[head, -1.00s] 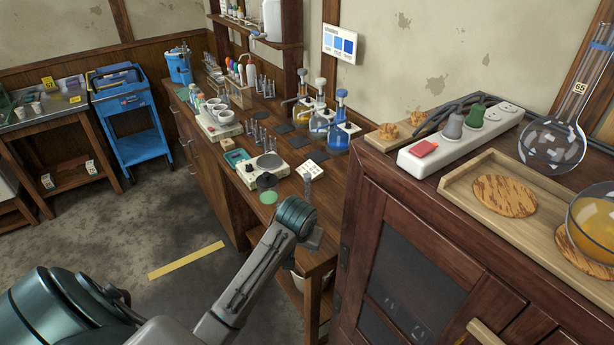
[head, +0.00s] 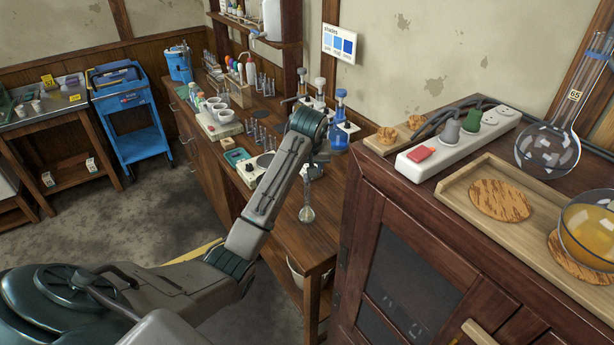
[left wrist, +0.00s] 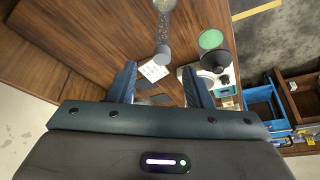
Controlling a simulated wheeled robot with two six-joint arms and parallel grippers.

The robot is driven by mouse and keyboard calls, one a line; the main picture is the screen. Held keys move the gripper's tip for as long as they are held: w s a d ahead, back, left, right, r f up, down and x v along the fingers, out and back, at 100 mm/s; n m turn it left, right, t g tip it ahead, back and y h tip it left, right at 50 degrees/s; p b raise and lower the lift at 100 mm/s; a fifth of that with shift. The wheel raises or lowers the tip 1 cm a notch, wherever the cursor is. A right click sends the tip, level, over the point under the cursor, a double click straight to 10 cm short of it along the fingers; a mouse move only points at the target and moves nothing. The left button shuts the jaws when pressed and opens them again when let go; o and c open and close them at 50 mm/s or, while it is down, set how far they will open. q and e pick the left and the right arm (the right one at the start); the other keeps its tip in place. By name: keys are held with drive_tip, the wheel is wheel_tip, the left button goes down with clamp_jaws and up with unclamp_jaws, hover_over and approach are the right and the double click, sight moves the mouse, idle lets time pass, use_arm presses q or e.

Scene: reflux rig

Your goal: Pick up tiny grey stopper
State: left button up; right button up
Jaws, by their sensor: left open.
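In the left wrist view, a small round grey piece (left wrist: 162,56) sits at the near end of a clear glass neck. It looks like the grey stopper, though I cannot be sure. The glass flask (left wrist: 165,8) runs up from it to the top edge; a small glass flask (head: 307,213) also stands on the wooden bench in the head view. My left gripper (left wrist: 160,84) is open and empty, its fingers on either side of and short of the grey piece. My right gripper is not in view.
The bench front (head: 300,248) is mostly clear.

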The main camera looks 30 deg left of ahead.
sight(307, 181)
use_arm(q)
drive_tip(key=p+x, duration=0.1)
drive_tip(key=x, duration=0.1)
drive_tip(key=p+x, duration=0.1)
drive_tip(key=x, duration=0.1)
drive_tip(key=p+x, duration=0.1)
drive_tip(key=x, duration=0.1)
drive_tip(key=shift+w+a+r+p, duration=0.1)
drive_tip(key=shift+w+a+p, duration=0.05)
drive_tip(key=shift+a+p, duration=0.2)
drive_tip(key=shift+w+a+f, duration=0.1)
drive_tip(key=shift+w+f, duration=0.05)
drive_tip(key=shift+f, duration=0.15)
clamp_jaws()
